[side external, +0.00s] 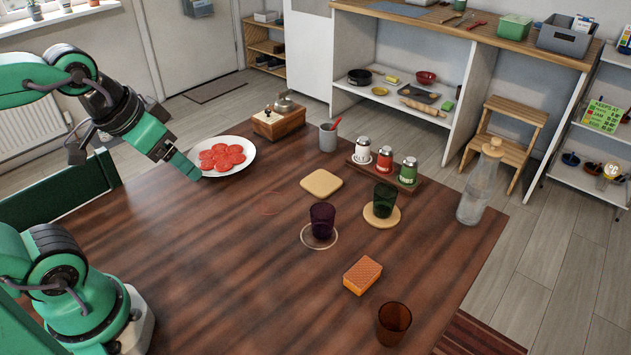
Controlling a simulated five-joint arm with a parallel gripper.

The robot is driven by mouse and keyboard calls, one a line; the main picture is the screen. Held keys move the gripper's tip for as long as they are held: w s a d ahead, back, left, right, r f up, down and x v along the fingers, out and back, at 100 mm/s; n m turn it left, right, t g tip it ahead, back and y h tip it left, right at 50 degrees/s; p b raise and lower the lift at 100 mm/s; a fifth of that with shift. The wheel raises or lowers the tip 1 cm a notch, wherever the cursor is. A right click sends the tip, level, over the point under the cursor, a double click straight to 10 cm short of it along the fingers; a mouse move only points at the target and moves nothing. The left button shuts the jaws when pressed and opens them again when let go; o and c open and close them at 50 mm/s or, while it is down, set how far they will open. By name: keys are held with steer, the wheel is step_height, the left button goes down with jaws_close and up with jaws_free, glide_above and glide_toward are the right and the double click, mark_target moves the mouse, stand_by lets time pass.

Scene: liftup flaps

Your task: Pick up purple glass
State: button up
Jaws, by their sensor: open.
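The purple glass (322,219) stands upright on the wooden table, inside a thin pale ring (306,243). My gripper (188,168) is open at the left, above the table beside the white plate's left edge. It is well to the left of the purple glass and farther back, not touching it. The gap between its fingers is hard to see from this side.
A green glass (385,198) stands on a round coaster (374,221), right of the purple glass. An orange sponge (362,275) and brown glass (394,322) are nearer. A square coaster (321,183), tomato plate (243,166), shaker tray (413,191) and bottle (480,185) stand around.

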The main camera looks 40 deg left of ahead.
steer(key=w, duration=0.1)
steer(key=m+g, duration=0.6)
steer(key=m, duration=0.2)
glide_above(323, 213)
steer(key=s+d, duration=0.1)
steer(key=s, duration=0.1)
step_height(323, 213, down, 14)
steer(key=shift+w+d+f, duration=0.1)
steer(key=shift+f, duration=1.9)
steer(key=shift+w+d+f, duration=0.1)
steer(key=shift+f, duration=1.85)
steer(key=c, duration=1.1)
steer(key=shift+r, duration=0.15)
